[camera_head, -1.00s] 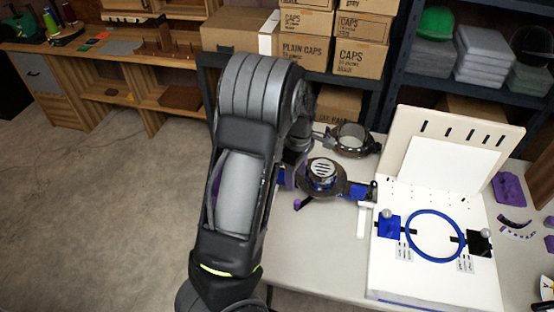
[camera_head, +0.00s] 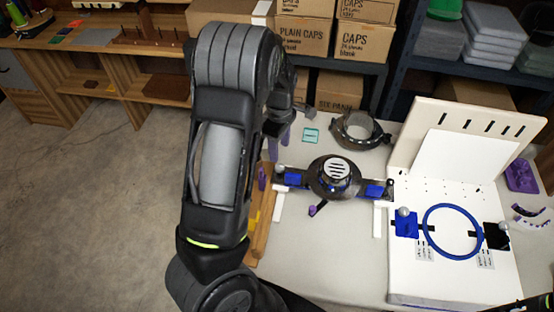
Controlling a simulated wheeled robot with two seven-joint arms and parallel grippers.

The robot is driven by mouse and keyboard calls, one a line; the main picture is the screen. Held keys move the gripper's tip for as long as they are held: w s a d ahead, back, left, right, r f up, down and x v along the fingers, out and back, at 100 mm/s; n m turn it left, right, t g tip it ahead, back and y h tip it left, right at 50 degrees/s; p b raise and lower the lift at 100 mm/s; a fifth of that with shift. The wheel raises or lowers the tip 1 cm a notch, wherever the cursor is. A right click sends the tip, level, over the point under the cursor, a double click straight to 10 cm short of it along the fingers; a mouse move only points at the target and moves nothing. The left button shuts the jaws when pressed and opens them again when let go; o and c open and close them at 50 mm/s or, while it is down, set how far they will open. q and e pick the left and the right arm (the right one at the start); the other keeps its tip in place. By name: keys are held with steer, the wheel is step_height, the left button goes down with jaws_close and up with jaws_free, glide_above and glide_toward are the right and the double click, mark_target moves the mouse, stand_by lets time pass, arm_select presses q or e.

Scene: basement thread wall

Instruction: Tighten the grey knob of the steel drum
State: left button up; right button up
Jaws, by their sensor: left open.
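A round dark metal drum-like body (camera_head: 326,186) with a slotted pale top sits on the table. It has a flat side arm with a blue pad on each side. A small dark lever with a purple end (camera_head: 313,210) sticks out at its front. I cannot surely make out a grey knob on it. My left gripper (camera_head: 278,139) is behind and left of this body, apart from it. Its two purplish fingers point down, open, with nothing seen between them; my arm hides part of it. My right gripper is not in view.
A white board (camera_head: 440,277) at right carries a blue ring (camera_head: 427,230) and a grey ball knob (camera_head: 404,212). A teal square (camera_head: 311,135) and a wooden strip (camera_head: 262,240) lie on the table. Cap boxes (camera_head: 303,36) stand behind.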

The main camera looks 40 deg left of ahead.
mark_target(279, 166)
arm_select(q)
steer(key=shift+a+f, duration=0.25)
steer(key=shift+f, duration=0.2)
steer(key=shift+d+f+p, duration=0.1)
steer(key=shift+f+p, duration=0.5)
steer(key=shift+f, duration=2.95)
jaws_close()
